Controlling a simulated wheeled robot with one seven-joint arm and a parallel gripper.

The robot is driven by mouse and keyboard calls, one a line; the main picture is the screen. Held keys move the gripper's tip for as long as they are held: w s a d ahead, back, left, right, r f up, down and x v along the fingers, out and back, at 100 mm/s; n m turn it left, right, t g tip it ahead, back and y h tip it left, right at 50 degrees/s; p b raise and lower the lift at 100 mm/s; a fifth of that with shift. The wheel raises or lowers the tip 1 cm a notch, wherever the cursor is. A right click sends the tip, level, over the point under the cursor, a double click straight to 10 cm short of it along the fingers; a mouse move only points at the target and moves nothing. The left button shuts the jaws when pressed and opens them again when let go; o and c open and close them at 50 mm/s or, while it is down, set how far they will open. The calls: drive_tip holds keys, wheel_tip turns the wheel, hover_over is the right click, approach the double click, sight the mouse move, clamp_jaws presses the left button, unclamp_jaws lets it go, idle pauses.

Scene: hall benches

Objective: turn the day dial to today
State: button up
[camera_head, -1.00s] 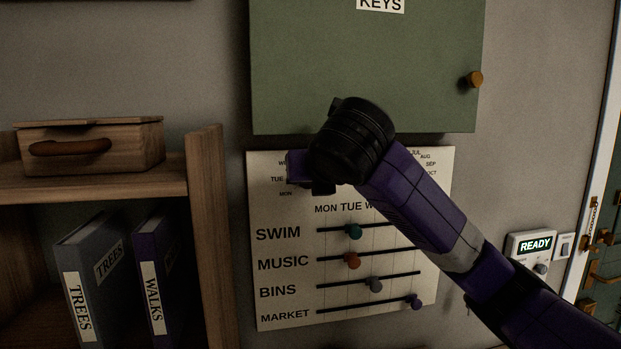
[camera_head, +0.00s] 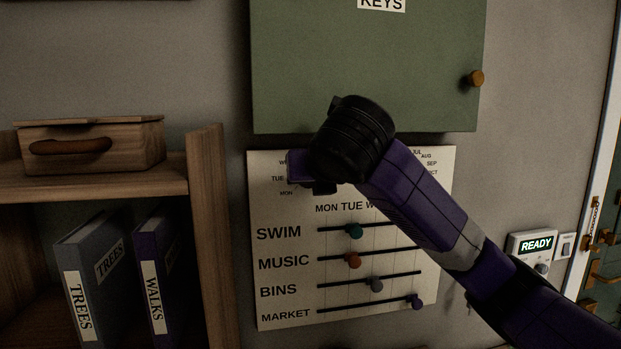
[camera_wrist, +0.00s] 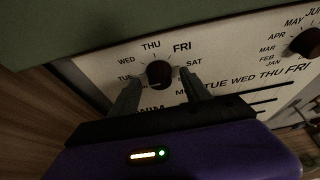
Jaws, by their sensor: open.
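The day dial (camera_wrist: 160,73) is a dark round knob on a cream planner board (camera_head: 285,215). Around it in the wrist view run the labels TUE, WED, THU, FRI and SAT. Which label it points to is too dark to tell. My gripper (camera_wrist: 160,84) is open, one finger at the dial's lower left and one at its lower right. I cannot tell whether either finger touches it. In the head view my wrist hides the dial and the fingers.
A month dial (camera_wrist: 305,43) sits to the right on the board. Below are slider rows with coloured knobs, such as the teal one (camera_head: 354,231). A green key cabinet (camera_head: 365,70) hangs just above. A wooden shelf (camera_head: 207,220) stands left; a READY panel (camera_head: 537,245) is at right.

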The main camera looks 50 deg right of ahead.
drive_tip(key=v, duration=0.7)
drive_tip(key=shift+s+a+b, duration=0.15)
drive_tip(key=shift+s+b, duration=0.05)
drive_tip(key=shift+b, duration=0.2)
idle(0.3)
